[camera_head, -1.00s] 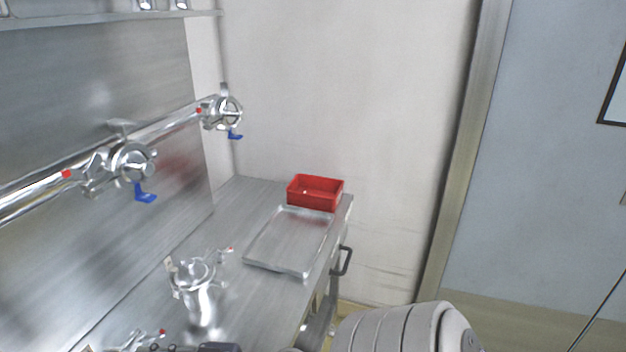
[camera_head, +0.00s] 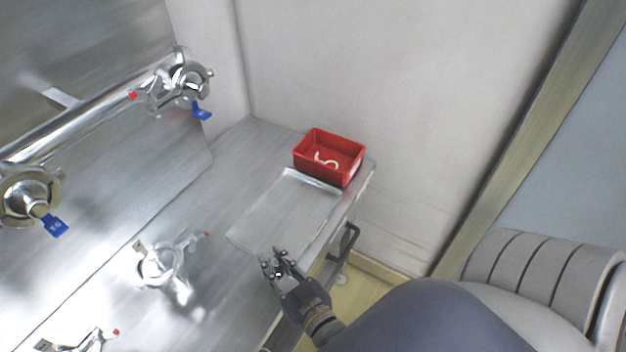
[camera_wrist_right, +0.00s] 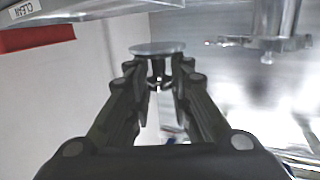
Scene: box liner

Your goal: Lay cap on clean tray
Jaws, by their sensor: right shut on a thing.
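The clean tray (camera_head: 285,212) is a flat, empty metal tray on the steel bench in the head view. In the right wrist view its edge shows at the top left, with a label reading "CLEAN" (camera_wrist_right: 22,10). My right gripper (camera_head: 274,262) is at the near end of the tray. In the right wrist view my right gripper (camera_wrist_right: 160,82) is shut on the cap (camera_wrist_right: 157,48), a round, flat metal disc held at the fingertips. In the head view the cap is too small to make out clearly. My left gripper is not in view.
A red bin (camera_head: 328,158) with a white curved item stands behind the tray. A metal clamp (camera_head: 160,266) lies on the bench left of the tray. A pipe with blue-tagged valves (camera_head: 190,82) runs along the back panel. The bench between clamp and tray is clear.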

